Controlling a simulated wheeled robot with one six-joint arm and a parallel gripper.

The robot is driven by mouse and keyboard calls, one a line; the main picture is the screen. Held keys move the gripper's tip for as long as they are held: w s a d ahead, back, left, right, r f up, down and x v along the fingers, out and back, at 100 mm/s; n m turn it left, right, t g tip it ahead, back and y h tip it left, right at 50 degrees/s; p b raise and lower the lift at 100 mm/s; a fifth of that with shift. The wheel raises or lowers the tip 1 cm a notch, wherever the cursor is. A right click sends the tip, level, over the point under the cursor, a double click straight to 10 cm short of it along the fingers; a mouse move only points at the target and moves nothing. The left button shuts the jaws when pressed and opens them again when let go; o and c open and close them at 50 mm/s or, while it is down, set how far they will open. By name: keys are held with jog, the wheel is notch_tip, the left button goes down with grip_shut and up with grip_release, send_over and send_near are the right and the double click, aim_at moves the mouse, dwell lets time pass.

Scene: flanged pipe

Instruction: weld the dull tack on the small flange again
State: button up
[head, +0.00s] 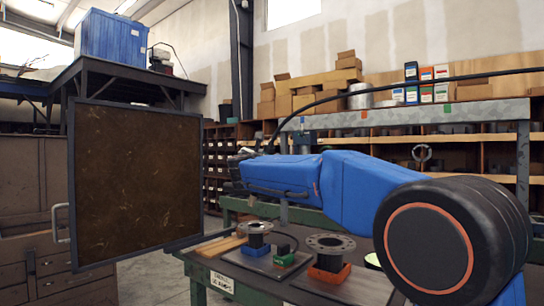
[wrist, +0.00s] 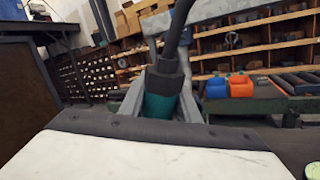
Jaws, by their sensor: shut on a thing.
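My gripper (head: 242,170) is at the far left end of my blue arm, above and behind the work table (head: 365,286) in the head view. In the wrist view my gripper (wrist: 163,100) is shut on a teal and black welding torch (wrist: 162,82) with a thick black cable. In the head view a smaller flanged pipe (head: 256,240) stands upright on a plate. Its small flange (head: 255,227) is on top, below my gripper and well apart from it. A wider flanged pipe (head: 330,256) stands to its right. I cannot make out any tack.
A framed dark brown screen (head: 137,185) with a side handle fills the left of the head view. A green block (head: 285,256) sits beside the smaller pipe. The torch's black cable (head: 420,82) arches over my arm. Shelves with boxes (head: 300,100) stand behind.

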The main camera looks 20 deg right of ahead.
notch_tip(320, 180, down, 7)
jog(key=shift+r, duration=0.15)
dwell(0.8)
jog(key=shift+s, duration=0.1)
dwell(2.2)
jog(key=shift+r, duration=2.25)
jog(key=shift+r, duration=2.5)
